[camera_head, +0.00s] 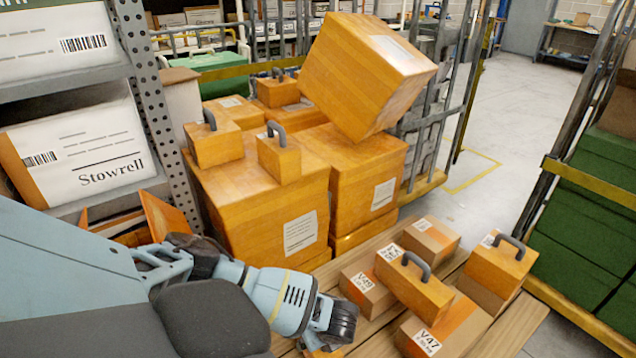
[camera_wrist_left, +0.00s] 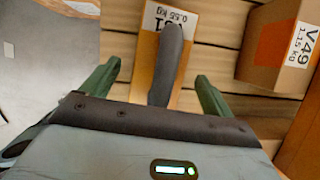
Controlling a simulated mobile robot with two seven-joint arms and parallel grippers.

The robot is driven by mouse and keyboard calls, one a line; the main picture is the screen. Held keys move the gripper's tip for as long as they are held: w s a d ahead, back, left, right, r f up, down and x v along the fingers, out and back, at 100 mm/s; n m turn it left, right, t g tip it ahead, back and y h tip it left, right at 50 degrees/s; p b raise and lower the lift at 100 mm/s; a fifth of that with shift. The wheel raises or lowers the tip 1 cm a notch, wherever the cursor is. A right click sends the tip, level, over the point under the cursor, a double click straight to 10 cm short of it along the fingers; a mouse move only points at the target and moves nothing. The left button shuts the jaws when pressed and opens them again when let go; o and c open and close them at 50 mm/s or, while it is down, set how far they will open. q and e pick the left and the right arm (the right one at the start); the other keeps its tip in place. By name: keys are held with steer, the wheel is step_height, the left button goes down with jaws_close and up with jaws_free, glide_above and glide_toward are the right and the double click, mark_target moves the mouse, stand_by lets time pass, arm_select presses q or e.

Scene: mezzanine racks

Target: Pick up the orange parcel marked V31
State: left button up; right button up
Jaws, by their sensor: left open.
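In the left wrist view an orange parcel (camera_wrist_left: 147,62) with a dark upright handle (camera_wrist_left: 168,62) lies on wooden slats. Its white label is partly hidden by the handle; "0.55 kg" and a code ending in 1 show. My left gripper (camera_wrist_left: 157,86) is open, with its green fingers on either side of the handle and apart from it. Whether the handle is between the fingertips in depth I cannot tell. In the head view my left gripper (camera_head: 328,335) is at the bottom centre and hides most of this parcel. My right gripper is out of view.
A cardboard box marked V49 (camera_head: 367,292) stands just right of my gripper; it also shows in the wrist view (camera_wrist_left: 272,52). Beyond are a handled orange parcel (camera_head: 418,292), box V47 (camera_head: 445,330) and others. Large orange boxes (camera_head: 255,205) are stacked behind; one on top is tilted.

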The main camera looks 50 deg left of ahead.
arm_select(q)
steer(key=shift+x, duration=1.05)
jaws_close()
steer(key=shift+r, duration=0.5)
steer(key=r, duration=0.2)
steer(key=shift+s+d+r+p, duration=0.25)
steer(key=shift+r+p, duration=0.1)
steer(key=shift+p, duration=0.05)
steer(key=s+d+r+p, duration=0.1)
steer(key=s+d, duration=0.8)
steer(key=s, duration=0.2)
steer(key=shift+s+d+r, duration=0.15)
steer(key=shift+s+d, duration=0.2)
steer(key=shift+d, duration=0.05)
